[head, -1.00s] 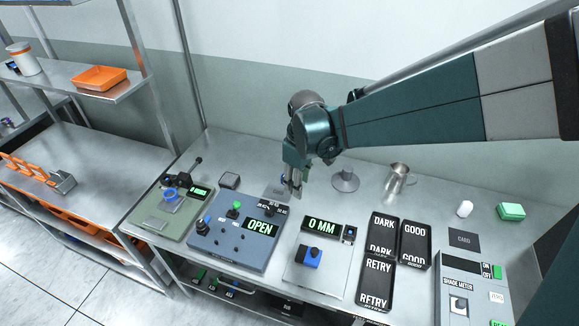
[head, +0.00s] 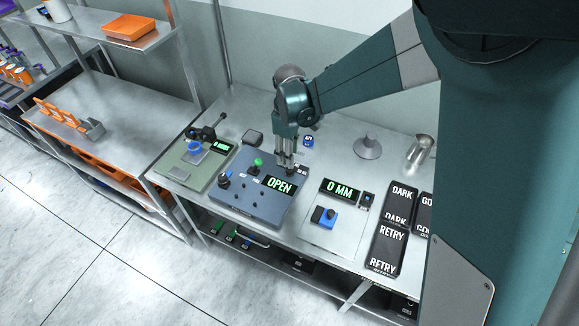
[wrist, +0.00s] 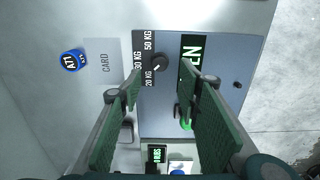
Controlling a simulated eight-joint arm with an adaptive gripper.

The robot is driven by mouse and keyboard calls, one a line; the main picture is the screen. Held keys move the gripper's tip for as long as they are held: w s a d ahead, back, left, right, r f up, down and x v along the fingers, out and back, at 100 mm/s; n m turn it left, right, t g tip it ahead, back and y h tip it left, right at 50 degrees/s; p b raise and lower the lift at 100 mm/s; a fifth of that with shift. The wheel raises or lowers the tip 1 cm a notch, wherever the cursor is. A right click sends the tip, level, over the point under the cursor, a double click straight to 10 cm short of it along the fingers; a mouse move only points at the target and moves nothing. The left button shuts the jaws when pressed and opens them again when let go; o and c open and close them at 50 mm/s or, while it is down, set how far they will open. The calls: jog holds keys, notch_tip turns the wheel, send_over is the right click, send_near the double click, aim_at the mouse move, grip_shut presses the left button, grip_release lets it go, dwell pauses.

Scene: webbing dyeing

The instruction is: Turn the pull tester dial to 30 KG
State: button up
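The pull tester (head: 262,207) is a blue-grey box with a lit OPEN display (head: 280,185), near the middle of the bench. In the wrist view its dial (wrist: 159,65) is a dark round knob beside the labels 20 KG, 30 KG (wrist: 138,62) and 50 KG. Which label the knob points to is too small to tell. My gripper (head: 286,168) is over the tester's back right corner, pointing down at the dial. In the wrist view its two green-padded fingers (wrist: 166,88) are apart, with the dial between and beyond them. Contact with the dial cannot be made out.
A blue round tag (head: 308,140) lies behind.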

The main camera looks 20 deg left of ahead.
aim_at(289, 169)
jog(key=shift+f, duration=3.85)
jog(key=shift+c, duration=0.5)
jog(key=c, duration=0.8)
